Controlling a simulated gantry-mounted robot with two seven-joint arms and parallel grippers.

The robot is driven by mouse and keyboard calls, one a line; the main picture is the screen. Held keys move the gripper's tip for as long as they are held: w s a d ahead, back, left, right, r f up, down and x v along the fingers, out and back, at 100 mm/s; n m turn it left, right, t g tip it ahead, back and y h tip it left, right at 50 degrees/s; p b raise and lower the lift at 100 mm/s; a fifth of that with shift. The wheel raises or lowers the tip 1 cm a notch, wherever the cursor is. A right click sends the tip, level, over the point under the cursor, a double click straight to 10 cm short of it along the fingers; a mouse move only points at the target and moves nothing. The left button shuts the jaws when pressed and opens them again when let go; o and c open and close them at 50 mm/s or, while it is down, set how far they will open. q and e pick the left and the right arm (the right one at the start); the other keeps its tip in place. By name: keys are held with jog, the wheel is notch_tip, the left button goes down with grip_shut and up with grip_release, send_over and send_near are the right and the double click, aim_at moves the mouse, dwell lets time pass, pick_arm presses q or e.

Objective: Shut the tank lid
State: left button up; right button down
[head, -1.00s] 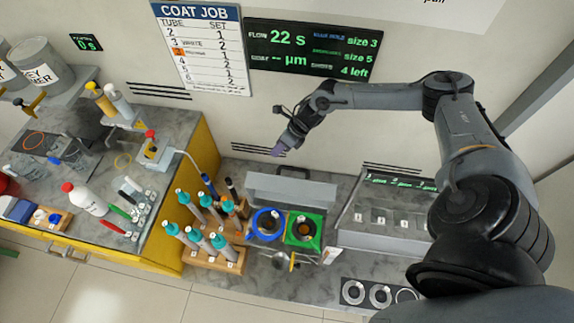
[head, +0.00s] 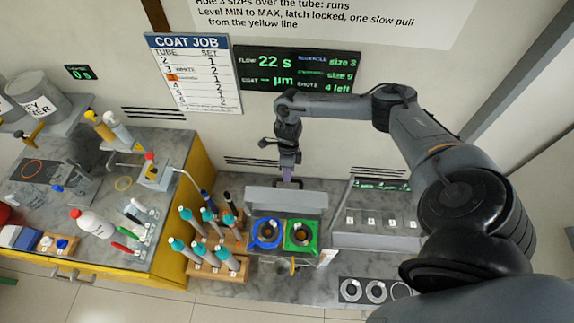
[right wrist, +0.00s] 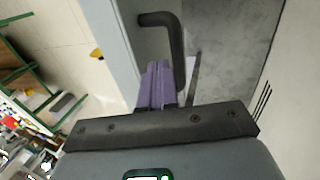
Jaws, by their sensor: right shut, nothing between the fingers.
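The tank lid (head: 287,201) is a grey panel standing raised behind the blue ring (head: 266,233) and green ring (head: 301,235) of the tank. In the right wrist view the lid (right wrist: 108,40) shows its edge and a dark bent handle (right wrist: 165,30). My right gripper (head: 287,174) is behind the lid's top edge, near the handle. Its purple fingers (right wrist: 157,85) are shut and empty. They appear close beside the handle; I cannot tell whether they touch it. My left gripper is not in view.
Teal-capped tubes (head: 209,230) stand in wooden racks left of the tank. A grey unit (head: 375,220) is to its right, with ring-shaped parts (head: 375,291) in front. The wall (head: 340,125) is close behind my right gripper.

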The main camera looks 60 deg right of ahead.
aim_at(287, 197)
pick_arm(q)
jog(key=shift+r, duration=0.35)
pick_arm(e)
jog(key=shift+x, duration=2.1)
pick_arm(q)
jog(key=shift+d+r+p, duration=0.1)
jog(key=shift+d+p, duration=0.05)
jog(key=shift+p, duration=0.2)
pick_arm(e)
jog(key=shift+a+r, duration=0.1)
